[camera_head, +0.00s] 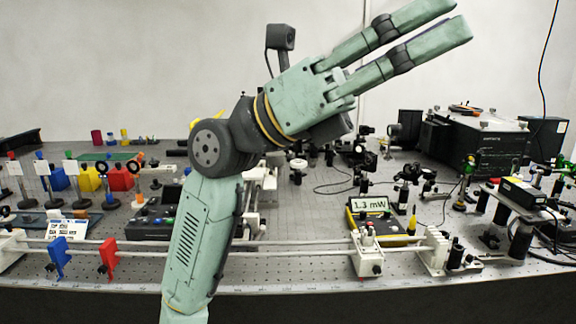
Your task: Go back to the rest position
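My gripper (455,20) is raised in front of the back wall, high at the upper right of the head view. My arm rises from the bottom of the view, bends at a dark round joint and leans right towards the gripper. A small dark camera on a stalk stands up from the wrist. The arm hides part of the bench behind it.
The perforated optical bench (330,285) spans the view below the gripper. A rail carries a blue holder (58,257) and a red holder (108,258). A yellow power meter (370,212) reads 1.3 mW. A black instrument box (480,140) stands at the back right. Air around the fingers is clear.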

